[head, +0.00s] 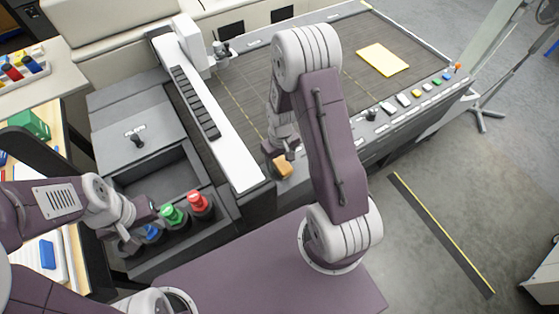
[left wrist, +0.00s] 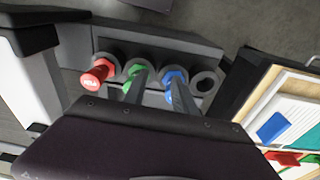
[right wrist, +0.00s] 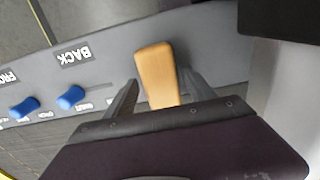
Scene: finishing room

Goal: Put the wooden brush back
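The wooden brush (head: 282,168) shows as a tan block at the inner front corner of the machine bed, under my right gripper (head: 280,153). In the right wrist view the brush (right wrist: 156,72) lies between the two fingers of that gripper (right wrist: 160,82), over a grey panel. Small gaps show beside it, so the gripper looks open around it. Its bristles are hidden. My left gripper (left wrist: 158,90) is open and empty, near the green marker (left wrist: 136,72) and blue marker (left wrist: 175,78). In the head view my left gripper (head: 145,215) is beside the marker rack.
The rack (head: 225,215) holds red (head: 199,200), green and blue capped items; one round holder (left wrist: 205,82) is empty. A yellow cloth (head: 383,59) lies on the dark bed. Blue knobs (right wrist: 70,97) and a white beam (head: 215,120) are near my right gripper.

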